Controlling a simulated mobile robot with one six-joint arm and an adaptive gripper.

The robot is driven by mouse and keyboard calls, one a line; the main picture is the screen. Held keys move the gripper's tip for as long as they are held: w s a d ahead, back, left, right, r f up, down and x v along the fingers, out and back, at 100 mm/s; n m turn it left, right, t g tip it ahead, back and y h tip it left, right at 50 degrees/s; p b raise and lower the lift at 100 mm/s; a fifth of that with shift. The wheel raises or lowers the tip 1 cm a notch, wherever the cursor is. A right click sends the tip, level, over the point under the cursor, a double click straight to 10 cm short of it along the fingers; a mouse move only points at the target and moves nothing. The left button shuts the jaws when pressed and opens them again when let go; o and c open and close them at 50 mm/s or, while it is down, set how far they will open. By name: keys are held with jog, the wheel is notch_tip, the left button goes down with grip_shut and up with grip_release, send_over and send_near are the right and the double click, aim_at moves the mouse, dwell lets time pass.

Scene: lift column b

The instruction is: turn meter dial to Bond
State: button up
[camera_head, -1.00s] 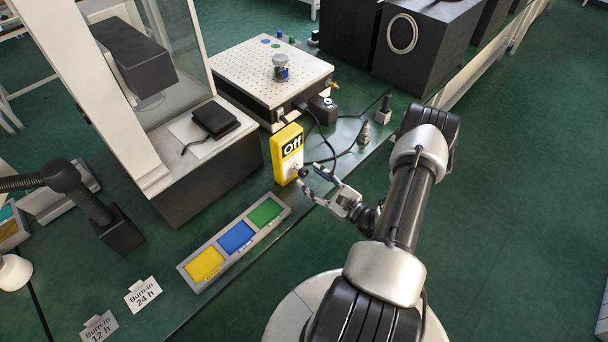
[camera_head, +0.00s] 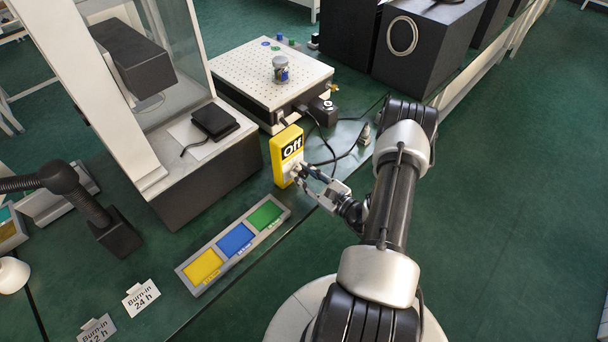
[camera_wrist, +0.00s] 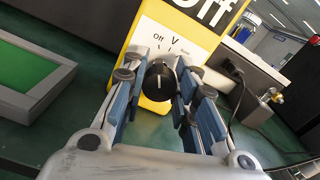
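The yellow meter (camera_head: 281,157) stands upright near the bench's front edge, its display reading "Off". In the wrist view the meter (camera_wrist: 189,22) shows a white face with the labels "Off", "V" and a small one at the right that looks like "Bond". The black dial (camera_wrist: 159,80) sits below these labels, with a pale line on it pointing roughly up. My gripper (camera_wrist: 160,86) has its blue-padded fingers on either side of the dial, with gaps seeming to remain. In the head view my gripper (camera_head: 302,176) is right at the meter's face, hiding the dial.
A tray with yellow, blue and green sections (camera_head: 214,268) lies left of the meter; its green part (camera_wrist: 25,80) shows in the wrist view. A perforated plate (camera_head: 240,75) stands behind. Cables (camera_head: 335,157) run right of the meter.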

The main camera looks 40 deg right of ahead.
jog(key=c, duration=0.4)
jog(key=shift+c, duration=0.2)
jog(key=shift+m, duration=0.3)
jog(key=shift+c, duration=0.2)
jog(key=m, duration=0.5)
jog(key=shift+d+m, duration=0.1)
jog(key=shift+m, duration=0.2)
jog(key=m, duration=0.5)
jog(key=shift+m+p, duration=0.3)
jog(key=shift+p, duration=0.1)
jog(key=shift+o, duration=0.2)
jog(key=shift+c, duration=0.2)
jog(key=o, duration=1.1)
